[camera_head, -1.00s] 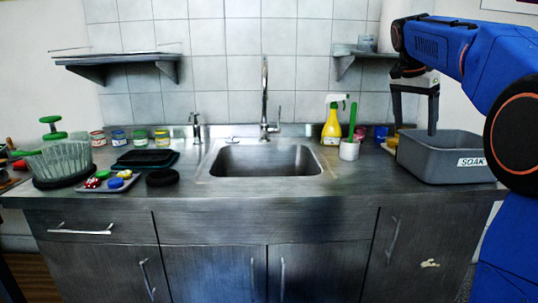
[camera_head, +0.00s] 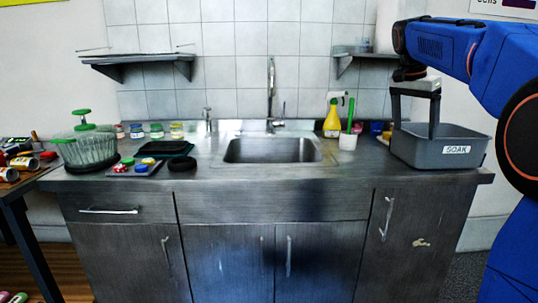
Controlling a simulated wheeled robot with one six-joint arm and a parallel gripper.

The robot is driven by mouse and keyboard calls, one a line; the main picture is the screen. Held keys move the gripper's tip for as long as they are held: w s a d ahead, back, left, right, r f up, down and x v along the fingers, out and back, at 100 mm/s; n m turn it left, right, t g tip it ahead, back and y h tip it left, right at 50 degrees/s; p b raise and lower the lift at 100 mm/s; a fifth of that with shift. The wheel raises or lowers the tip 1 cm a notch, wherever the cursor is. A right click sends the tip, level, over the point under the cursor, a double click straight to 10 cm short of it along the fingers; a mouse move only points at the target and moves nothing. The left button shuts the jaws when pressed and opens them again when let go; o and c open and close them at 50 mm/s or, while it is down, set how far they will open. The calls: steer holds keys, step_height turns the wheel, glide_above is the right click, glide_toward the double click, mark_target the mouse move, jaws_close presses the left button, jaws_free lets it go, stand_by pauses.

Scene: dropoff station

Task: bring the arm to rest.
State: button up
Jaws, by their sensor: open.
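My blue arm comes in from the right side of the head view. My gripper (camera_head: 414,118) hangs from it, pointing down, with its two dark fingers apart. It is at the left part of the grey bin labelled SOAK (camera_head: 440,158), in front of or over its rim; I cannot tell the exact depth. Nothing shows between the fingers.
The counter (camera_head: 270,184) holds a sink (camera_head: 270,150), a yellow spray bottle (camera_head: 332,122), a white cup (camera_head: 347,142), a glass bowl (camera_head: 88,150) and a small tray (camera_head: 135,169). A side table (camera_head: 22,188) with cans stands at left. The counter's front middle is clear.

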steer(key=s+a+f+n+t+y, duration=0.1)
steer(key=s+a+f+n, duration=0.3)
steer(key=s+f, duration=0.6)
steer(key=s+a+f+n+t+y, duration=0.1)
steer(key=s+a+f+n, duration=0.3)
steer(key=s+f, duration=0.6)
steer(key=s+a+f+n+t+y, duration=0.1)
steer(key=s+a+f+n, duration=0.3)
steer(key=s+f, duration=0.6)
steer(key=s+a, duration=0.2)
steer(key=s, duration=0.4)
steer(key=shift+s, duration=0.25)
